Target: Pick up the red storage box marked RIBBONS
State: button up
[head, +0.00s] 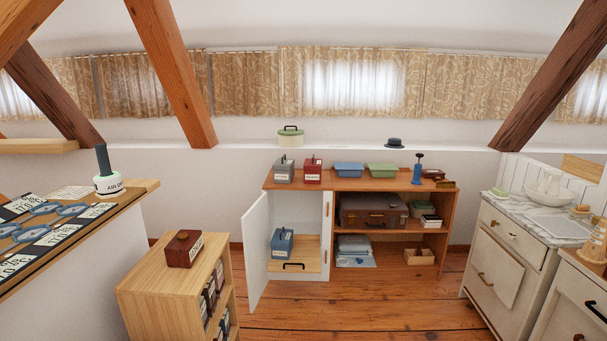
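A bright red box (312,171) with a dark top handle and a white label stands on the wooden cabinet (437,185) in the middle of the room. The label's lettering is too small to read with certainty. A grey box (284,170) of the same shape stands close to its left. A darker red-brown box (183,249) with a white label sits on the low wooden shelf unit at the front left; its lettering is also unclear. My gripper is not in view.
Blue (349,169) and green (382,170) containers stand right of the red box. The cabinet's white door (256,250) hangs open toward me. A low shelf unit (145,286) stands left, a marble-topped cupboard (514,250) right. Floor (380,312) between them is clear.

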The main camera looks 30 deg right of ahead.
aim_at(312, 167)
jog(key=i+l+z, duration=0.1)
jog(key=i+l, duration=0.25)
jog(key=i, duration=0.4)
jog(key=i+l+z, duration=0.1)
jog(key=i+l, duration=0.15)
jog(key=i, duration=0.5)
jog(key=i+l+z, duration=0.1)
jog(key=i+l, duration=0.15)
jog(key=i, duration=0.5)
jog(key=i+l+z, duration=0.15)
jog(key=i, duration=0.6)
